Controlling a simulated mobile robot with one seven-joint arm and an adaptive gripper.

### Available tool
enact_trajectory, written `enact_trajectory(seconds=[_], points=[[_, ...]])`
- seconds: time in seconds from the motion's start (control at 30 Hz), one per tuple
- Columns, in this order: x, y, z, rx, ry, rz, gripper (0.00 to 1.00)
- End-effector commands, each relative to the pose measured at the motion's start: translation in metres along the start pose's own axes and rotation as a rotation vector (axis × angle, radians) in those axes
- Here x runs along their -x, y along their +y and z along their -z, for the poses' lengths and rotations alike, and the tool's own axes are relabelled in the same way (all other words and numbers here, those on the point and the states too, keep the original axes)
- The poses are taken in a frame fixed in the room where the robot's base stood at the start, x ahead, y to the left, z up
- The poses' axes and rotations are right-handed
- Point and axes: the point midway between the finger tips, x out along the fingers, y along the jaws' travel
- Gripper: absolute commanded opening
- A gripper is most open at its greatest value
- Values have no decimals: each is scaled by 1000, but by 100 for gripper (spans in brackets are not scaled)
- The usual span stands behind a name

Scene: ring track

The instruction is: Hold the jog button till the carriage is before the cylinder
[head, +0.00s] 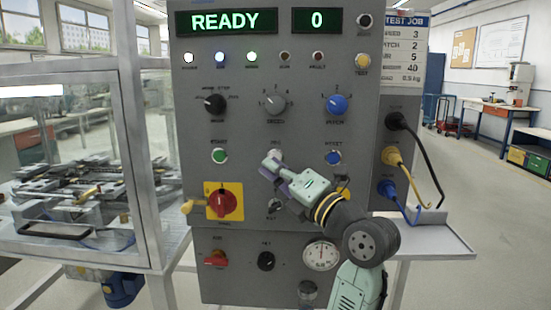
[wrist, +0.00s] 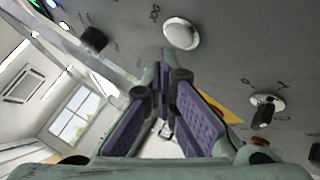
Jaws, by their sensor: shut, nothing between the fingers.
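The jog button (wrist: 181,33) is a white round cap on the grey panel in the wrist view, with its label beside it. My gripper (head: 271,163) is shut and empty, held close before the panel's middle. In the wrist view its purple-padded fingers (wrist: 166,70) end just below the white cap in the picture; I cannot tell whether they touch it. The ring track (head: 75,190) lies inside the clear-walled case at the left. I cannot pick out the carriage or the cylinder there.
The display (head: 227,22) reads READY, and the counter (head: 317,21) reads 0. A green start button (head: 219,156), a blue reset button (head: 333,158) and a red rotary switch on yellow (head: 225,201) surround my gripper. Cables (head: 420,165) loop at the panel's right side.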

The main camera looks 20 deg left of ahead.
Motion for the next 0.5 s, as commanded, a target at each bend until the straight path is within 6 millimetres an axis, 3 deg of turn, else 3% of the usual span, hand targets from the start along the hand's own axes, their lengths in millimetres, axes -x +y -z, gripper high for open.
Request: enact_trajectory(seconds=[0.5], points=[[-6,-4,-4,0,0,0,0]])
